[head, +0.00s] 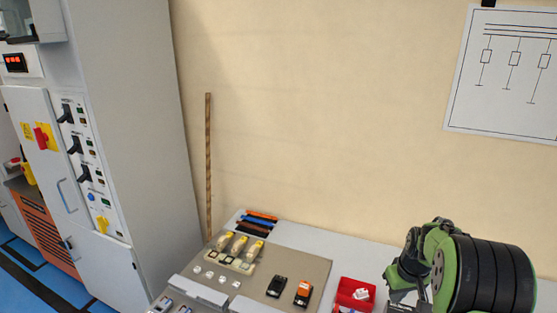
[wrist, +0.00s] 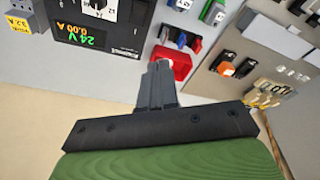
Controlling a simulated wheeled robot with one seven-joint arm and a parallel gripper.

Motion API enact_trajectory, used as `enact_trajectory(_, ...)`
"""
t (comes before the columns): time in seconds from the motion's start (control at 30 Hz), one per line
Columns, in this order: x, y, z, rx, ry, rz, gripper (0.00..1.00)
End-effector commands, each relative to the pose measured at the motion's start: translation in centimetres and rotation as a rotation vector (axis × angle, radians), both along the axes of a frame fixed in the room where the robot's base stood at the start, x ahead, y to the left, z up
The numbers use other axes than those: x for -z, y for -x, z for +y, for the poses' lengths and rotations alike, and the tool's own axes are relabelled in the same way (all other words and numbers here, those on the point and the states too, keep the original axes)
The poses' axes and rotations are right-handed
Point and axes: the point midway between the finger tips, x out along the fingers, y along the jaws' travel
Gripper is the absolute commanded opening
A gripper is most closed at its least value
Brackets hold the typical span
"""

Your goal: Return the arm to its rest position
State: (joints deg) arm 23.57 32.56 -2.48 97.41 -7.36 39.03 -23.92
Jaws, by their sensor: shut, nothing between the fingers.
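My gripper (wrist: 157,85) shows in the wrist view with its two grey fingers together and nothing between them. Its fingertips appear over or near a small red bin (wrist: 178,62), with the gap between them hard to judge. In the head view my arm, black and green, is at the lower right, in front of the bench. The gripper's fingers cannot be made out there.
In the head view, the red bin (head: 355,294) stands on the bench beside a grey panel (head: 262,262) with small devices. A wooden stick (head: 208,165) leans at the wall. A tall grey cabinet (head: 140,120) stands left.

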Motion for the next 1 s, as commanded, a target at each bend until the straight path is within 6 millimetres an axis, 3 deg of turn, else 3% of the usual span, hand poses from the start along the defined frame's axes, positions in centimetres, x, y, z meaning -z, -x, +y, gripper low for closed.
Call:
enact_trajectory(0.03,-3.0,0.9,1.9,-0.003,0.008,-0.026,0.00)
enact_trajectory(0.2,-10.2,5.7,7.6,0.011,0.014,-0.090,0.00)
enact_trajectory(0.4,-15.3,13.7,13.1,0.028,0.008,-0.170,0.00)
enact_trajectory(0.6,-16.3,22.1,16.4,0.042,-0.013,-0.250,0.00)
enact_trajectory(0.7,-15.8,24.9,17.1,0.051,-0.025,-0.274,0.00)
enact_trajectory(0.8,-15.5,26.2,17.3,0.055,-0.032,-0.287,0.00)
enact_trajectory(1.0,-15.3,26.5,17.4,0.058,-0.033,-0.289,0.00)
